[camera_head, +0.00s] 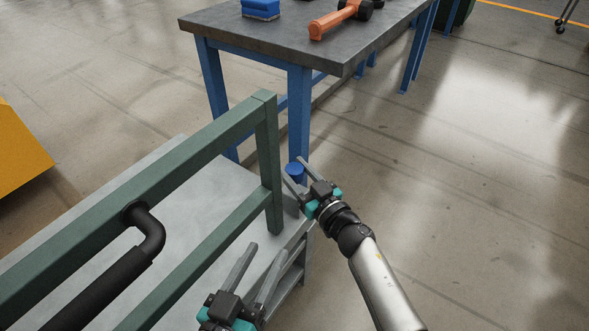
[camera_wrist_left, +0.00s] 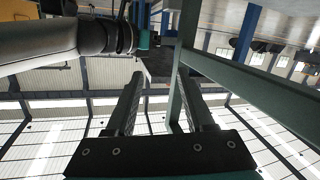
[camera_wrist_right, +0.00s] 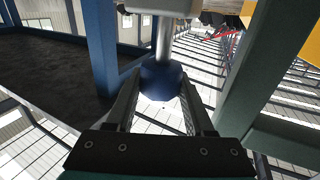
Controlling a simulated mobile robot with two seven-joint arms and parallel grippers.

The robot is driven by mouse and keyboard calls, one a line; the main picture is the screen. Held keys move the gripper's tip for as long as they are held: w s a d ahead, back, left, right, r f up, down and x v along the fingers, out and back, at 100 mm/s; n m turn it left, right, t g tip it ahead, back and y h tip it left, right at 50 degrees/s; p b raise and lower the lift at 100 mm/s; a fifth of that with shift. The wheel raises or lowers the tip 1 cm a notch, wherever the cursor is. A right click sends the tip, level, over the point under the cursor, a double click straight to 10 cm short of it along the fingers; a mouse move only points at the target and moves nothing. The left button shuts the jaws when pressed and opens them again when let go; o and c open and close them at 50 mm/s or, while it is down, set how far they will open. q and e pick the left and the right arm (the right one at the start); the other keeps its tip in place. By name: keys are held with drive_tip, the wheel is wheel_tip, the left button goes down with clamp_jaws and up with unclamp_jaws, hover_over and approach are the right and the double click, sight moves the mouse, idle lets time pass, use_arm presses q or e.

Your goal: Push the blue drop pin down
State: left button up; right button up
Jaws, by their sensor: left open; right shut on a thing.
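The blue drop pin (camera_head: 295,170) is at the end of the green rail frame, beside the blue table leg. In the right wrist view its round blue head (camera_wrist_right: 162,80) sits between my fingers, with a bright metal shaft running from it to a pale part at the top of the picture. My right gripper (camera_head: 296,176) is shut on the blue head, which its fingers partly cover. My left gripper (camera_head: 266,250) is open and empty in front of the cart's end, apart from the pin. Its two spread fingers also show in the left wrist view (camera_wrist_left: 160,88).
The green rail frame (camera_head: 200,146) with a black bent handle (camera_head: 149,235) stands over the grey cart deck (camera_head: 185,160). A blue-legged workbench (camera_head: 290,38) stands behind, holding an orange-handled tool (camera_head: 334,20) and a blue block (camera_head: 260,9). The floor at right is clear.

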sight(295, 180)
clamp_jaws()
drive_tip(key=shift+f, duration=0.1)
idle(0.4)
drive_tip(key=shift+f, duration=1.6)
use_arm(q)
drive_tip(key=shift+w+a+f+y, duration=0.15)
drive_tip(key=shift+a+f+y, duration=0.1)
drive_tip(key=shift+y, duration=0.05)
use_arm(e)
drive_tip(key=shift+f, duration=0.55)
drive_tip(key=shift+s+d+f, duration=0.1)
drive_tip(key=shift+o, duration=1.9)
unclamp_jaws()
use_arm(q)
drive_tip(key=shift+d+r, duration=0.1)
use_arm(e)
drive_tip(key=shift+o, duration=1.3)
use_arm(q)
drive_tip(key=shift+g, duration=0.3)
